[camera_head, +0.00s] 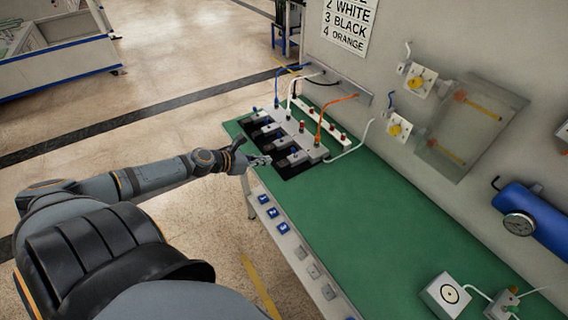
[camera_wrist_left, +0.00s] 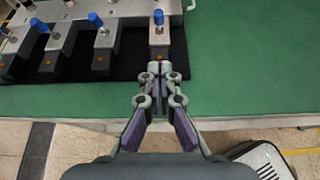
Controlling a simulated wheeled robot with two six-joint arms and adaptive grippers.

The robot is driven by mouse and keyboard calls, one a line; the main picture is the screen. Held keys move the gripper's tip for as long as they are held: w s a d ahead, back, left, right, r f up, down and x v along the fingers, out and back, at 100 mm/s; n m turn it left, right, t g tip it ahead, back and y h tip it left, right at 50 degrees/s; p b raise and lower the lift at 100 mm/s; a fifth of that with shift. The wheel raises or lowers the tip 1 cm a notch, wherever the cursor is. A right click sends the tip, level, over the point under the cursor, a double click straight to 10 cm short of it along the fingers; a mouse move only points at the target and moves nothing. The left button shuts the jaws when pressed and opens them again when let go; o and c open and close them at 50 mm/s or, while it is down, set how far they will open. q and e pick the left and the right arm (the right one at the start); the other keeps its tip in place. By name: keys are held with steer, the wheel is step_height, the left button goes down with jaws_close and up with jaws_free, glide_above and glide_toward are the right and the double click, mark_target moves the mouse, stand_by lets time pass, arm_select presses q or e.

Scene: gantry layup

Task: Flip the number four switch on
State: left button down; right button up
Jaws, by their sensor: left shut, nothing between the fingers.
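A row of grey switch units (camera_head: 282,143) stands on a black mat at the far end of the green bench. In the left wrist view, each unit has a blue-tipped lever, and the end unit (camera_wrist_left: 159,39) on the right has its lever (camera_wrist_left: 158,18) standing up. A wall sign (camera_head: 349,24) reads 2 white, 3 black, 4 orange. An orange cable (camera_head: 322,118) runs down to the row's near end. My left gripper (camera_head: 266,160) is shut and empty. Its fingertips (camera_wrist_left: 160,68) are at the front of the end unit; I cannot tell whether they touch.
The green bench top (camera_head: 380,215) is clear in the middle. A white power strip (camera_head: 318,120) lies behind the units. Blue buttons (camera_head: 272,213) line the bench's front edge. A blue tank with a gauge (camera_head: 535,215) and a white box (camera_head: 445,295) are at the right.

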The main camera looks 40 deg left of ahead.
mark_target(294, 152)
arm_select(q)
steer(key=b+x, duration=0.5)
steer(key=b, duration=0.1)
steer(key=shift+f+b, duration=0.25)
steer(key=shift+b, duration=0.05)
steer(key=shift+w+d+r, duration=0.2)
steer(key=shift+w+r, duration=0.15)
steer(key=shift+w, duration=0.2)
steer(key=shift+w+d+r, duration=0.25)
steer(key=shift+w+r, duration=0.1)
steer(key=shift+w, duration=0.2)
steer(key=shift+w+d+r, duration=0.2)
steer(key=shift+w+d, duration=0.1)
steer(key=shift+w, duration=0.3)
